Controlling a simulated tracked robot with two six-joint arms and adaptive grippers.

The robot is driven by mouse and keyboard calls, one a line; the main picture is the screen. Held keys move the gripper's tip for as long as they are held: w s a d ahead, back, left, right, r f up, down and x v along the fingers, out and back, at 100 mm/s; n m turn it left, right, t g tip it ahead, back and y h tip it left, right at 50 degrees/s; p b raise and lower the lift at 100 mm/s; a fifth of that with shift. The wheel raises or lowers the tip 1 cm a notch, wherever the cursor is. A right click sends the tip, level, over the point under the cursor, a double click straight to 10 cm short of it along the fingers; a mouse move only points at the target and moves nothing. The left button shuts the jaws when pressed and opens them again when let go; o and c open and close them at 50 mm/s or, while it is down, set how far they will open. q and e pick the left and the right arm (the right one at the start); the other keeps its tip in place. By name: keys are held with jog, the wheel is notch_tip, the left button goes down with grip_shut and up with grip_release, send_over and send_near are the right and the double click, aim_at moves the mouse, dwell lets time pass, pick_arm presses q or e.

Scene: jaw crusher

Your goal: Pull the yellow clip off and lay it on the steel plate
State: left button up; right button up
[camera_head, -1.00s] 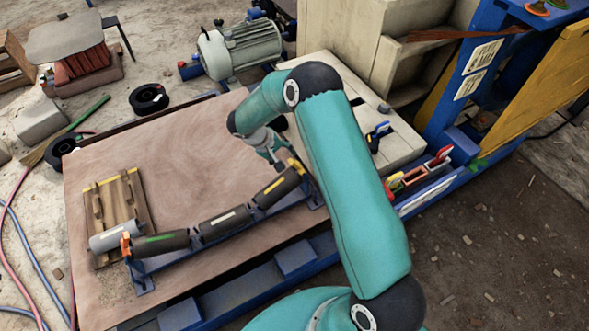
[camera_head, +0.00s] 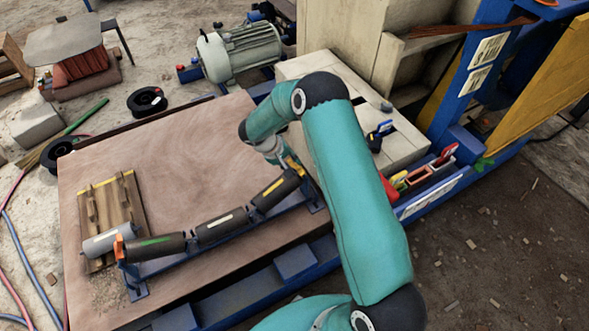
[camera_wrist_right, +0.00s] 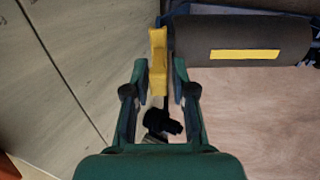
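The yellow clip (camera_head: 294,163) sits at the right end of a row of dark rollers (camera_head: 221,225) on a blue frame. In the right wrist view the yellow clip (camera_wrist_right: 158,62) stands between the two fingers of my right gripper (camera_wrist_right: 160,76), beside the roller end. Narrow gaps show between the clip and both fingers, so the gripper looks open around it. In the head view my right gripper (camera_head: 279,156) is at the clip, partly hidden by my arm. A flat, pale, seamed surface (camera_head: 318,68) lies behind; I cannot tell whether it is the steel plate. My left gripper is out of view.
The roller frame stands on a brown board (camera_head: 180,150). An orange clip (camera_head: 119,247) is at its left end, near a wooden pallet (camera_head: 113,210). A blue-handled tool (camera_head: 381,129) is on the pale surface. A blue tray (camera_head: 430,178) holds coloured items. The board's middle is clear.

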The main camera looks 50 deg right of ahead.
grip_shut()
jog(key=shift+a+r, duration=0.15)
jog(key=shift+p+v, duration=0.45)
jog(key=shift+v, duration=1.65)
jog(key=shift+a+r, duration=0.3)
jog(key=shift+r, duration=0.35)
